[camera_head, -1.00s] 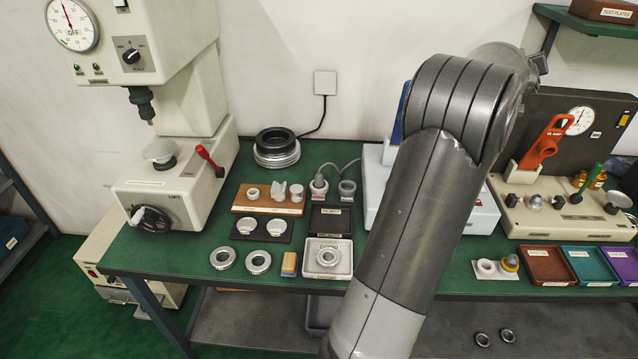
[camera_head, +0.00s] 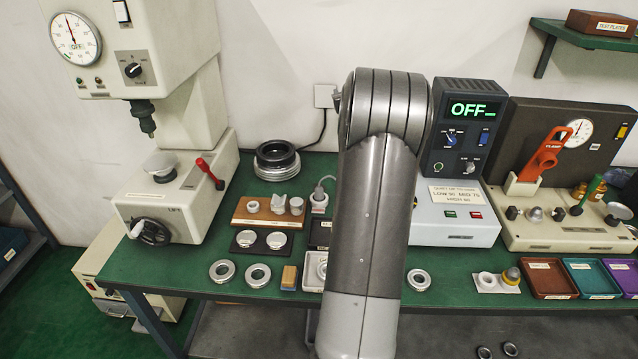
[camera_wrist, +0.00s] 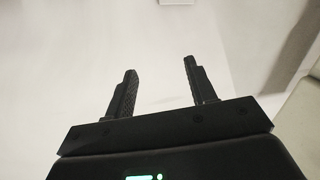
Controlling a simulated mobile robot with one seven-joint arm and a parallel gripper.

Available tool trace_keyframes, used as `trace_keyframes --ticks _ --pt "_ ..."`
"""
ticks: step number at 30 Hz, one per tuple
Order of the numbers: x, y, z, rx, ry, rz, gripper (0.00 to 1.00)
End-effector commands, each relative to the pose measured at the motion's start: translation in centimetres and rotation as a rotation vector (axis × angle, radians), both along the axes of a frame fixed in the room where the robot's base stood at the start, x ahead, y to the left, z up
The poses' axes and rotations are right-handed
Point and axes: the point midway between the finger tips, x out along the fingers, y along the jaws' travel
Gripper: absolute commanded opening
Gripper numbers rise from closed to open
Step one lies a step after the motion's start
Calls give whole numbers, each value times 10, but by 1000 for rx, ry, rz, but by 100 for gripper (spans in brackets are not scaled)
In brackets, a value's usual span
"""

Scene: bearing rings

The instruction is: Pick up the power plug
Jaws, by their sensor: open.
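My gripper (camera_wrist: 159,68) shows only in the wrist view. Its two black fingers are apart with nothing between them, facing a plain pale surface. In the head view my arm rises in front of the bench and its gripper end is hidden. The plug does not show in the wrist view.
A wooden block with small parts (camera_head: 242,221) stands left of the plug. A black ring stack (camera_head: 277,172) sits behind. Several bearing rings lie along the front edge.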

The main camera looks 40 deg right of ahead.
Motion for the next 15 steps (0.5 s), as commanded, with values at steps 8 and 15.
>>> trace_keyframes --ticks 8,15 --pt "46 71 -120 44 335 87 51" --pt "41 62 -151 137 589 39 51"
